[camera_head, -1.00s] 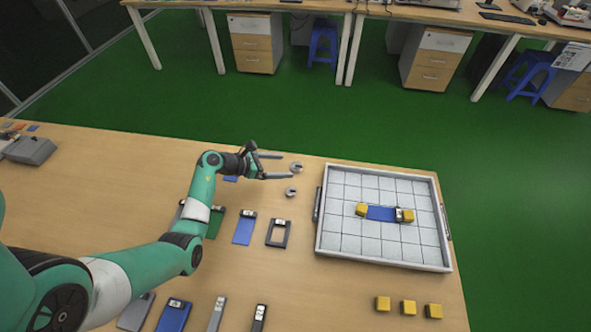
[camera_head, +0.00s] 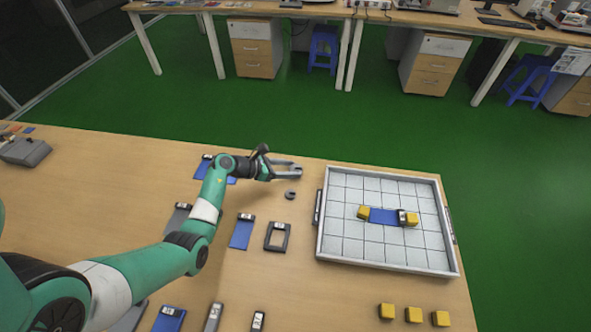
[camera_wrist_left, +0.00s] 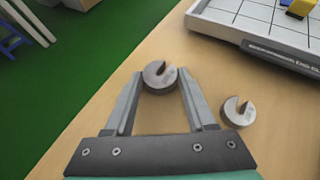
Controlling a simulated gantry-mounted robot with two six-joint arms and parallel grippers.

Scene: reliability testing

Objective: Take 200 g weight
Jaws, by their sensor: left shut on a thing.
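My left gripper (camera_head: 296,171) is near the table's far edge, shut on a round grey slotted weight (camera_wrist_left: 160,77). In the left wrist view the weight sits between the fingertips, with its slot facing up and away from the gripper. A second slotted weight (camera_head: 290,195) lies on the table just nearer to me; it also shows in the left wrist view (camera_wrist_left: 238,111), right of the gripper and apart from it. I cannot read the mass marks on either weight. My right gripper is not in view.
A white gridded tray (camera_head: 345,250) stands to the right, holding a blue piece (camera_head: 384,216) between yellow blocks (camera_head: 364,211). Several phone-like parts lie nearer, including a black frame (camera_head: 277,237) and a blue panel (camera_head: 241,233). More yellow blocks (camera_head: 413,314) lie at the front right.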

